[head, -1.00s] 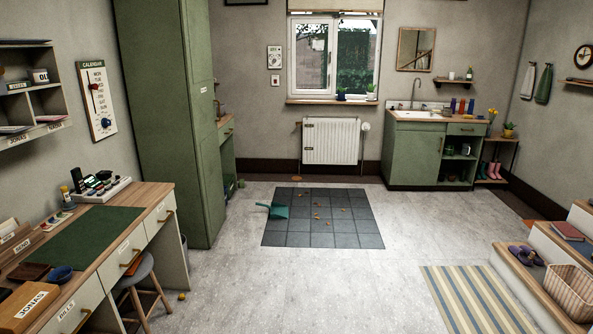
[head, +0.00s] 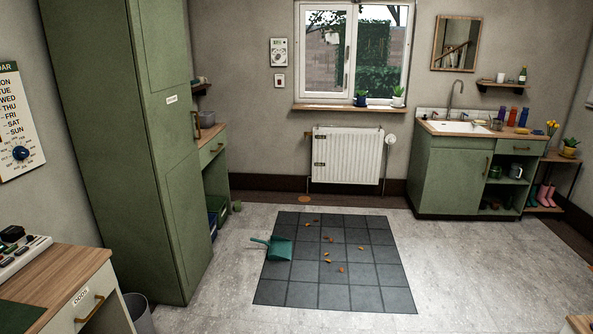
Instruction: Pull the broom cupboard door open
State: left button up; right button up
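The tall green cupboard (head: 115,130) stands at the left in the head view. Its narrow door (head: 178,150) faces right and looks shut. The door carries a small white label (head: 171,99), too small to read, and a brass-coloured handle (head: 196,124) on its far edge. Neither of my grippers is in view.
A desk (head: 75,275) with drawers and a grey bin (head: 138,312) stand at the lower left, before the cupboard. A dark tiled floor patch (head: 335,294) holds a teal dustpan (head: 279,248) and scattered leaves. Pale floor between cupboard and patch is clear.

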aim_at(157, 28)
jog(key=i+l, duration=0.1)
jog(key=i, duration=2.2)
jog(key=i+j+u, duration=0.15)
jog(key=i+u, duration=0.15)
jog(key=i, duration=0.25)
jog(key=i+u, duration=0.35)
jog(key=i, duration=0.15)
jog(key=i+l+u, duration=0.15)
jog(key=i+u, duration=0.15)
jog(key=i, duration=0.25)
jog(key=i+l+u, duration=0.3)
jog(key=i, duration=0.2)
